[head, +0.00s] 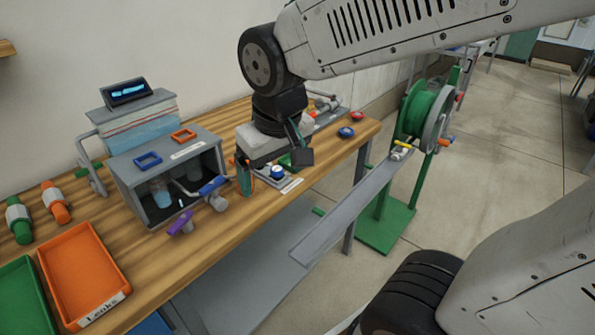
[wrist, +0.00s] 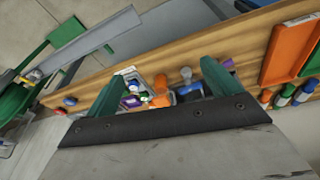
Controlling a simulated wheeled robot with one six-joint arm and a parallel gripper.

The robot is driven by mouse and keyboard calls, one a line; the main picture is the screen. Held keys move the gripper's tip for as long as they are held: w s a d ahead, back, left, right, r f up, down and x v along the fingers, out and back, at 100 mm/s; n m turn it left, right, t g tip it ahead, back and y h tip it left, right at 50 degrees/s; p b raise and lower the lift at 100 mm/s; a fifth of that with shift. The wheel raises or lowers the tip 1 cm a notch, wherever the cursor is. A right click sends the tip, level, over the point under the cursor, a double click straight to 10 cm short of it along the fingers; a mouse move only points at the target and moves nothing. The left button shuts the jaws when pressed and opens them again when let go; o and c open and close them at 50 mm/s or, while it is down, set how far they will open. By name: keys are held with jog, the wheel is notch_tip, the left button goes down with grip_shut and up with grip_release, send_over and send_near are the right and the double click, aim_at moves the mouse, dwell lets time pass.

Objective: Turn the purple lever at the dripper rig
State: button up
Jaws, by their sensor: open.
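The purple lever (head: 181,222) sticks out at the front of a grey open-fronted box rig (head: 125,185) on the wooden bench, low and near the bench's front edge. A blue-handled valve (head: 213,187) sits just right of it. My gripper (head: 292,157) is to the right of the rig, above the bench, apart from the purple lever. In the wrist view my gripper (wrist: 163,86) shows two green fingers spread wide with nothing held between them. A small purple patch (wrist: 229,64) beyond the right finger may be the lever; it is mostly hidden there.
An orange tray (head: 82,270) and a green tray (head: 20,292) lie at the bench's left. A blue-capped item (head: 277,171) stands below my gripper. A green hose reel (head: 418,112) and a long grey beam (head: 350,205) are to the right.

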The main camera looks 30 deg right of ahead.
jog(key=shift+s+d+r, duration=0.15)
jog(key=shift+s+d, duration=0.25)
jog(key=shift+s, duration=0.3)
jog(key=shift+s+d+r, duration=0.2)
jog(key=shift+s+d, duration=0.15)
jog(key=shift+s, duration=0.3)
jog(key=shift+s+d+r, duration=0.15)
jog(key=shift+s+d, duration=0.25)
jog(key=shift+s, duration=0.3)
jog(key=shift+g, duration=0.3)
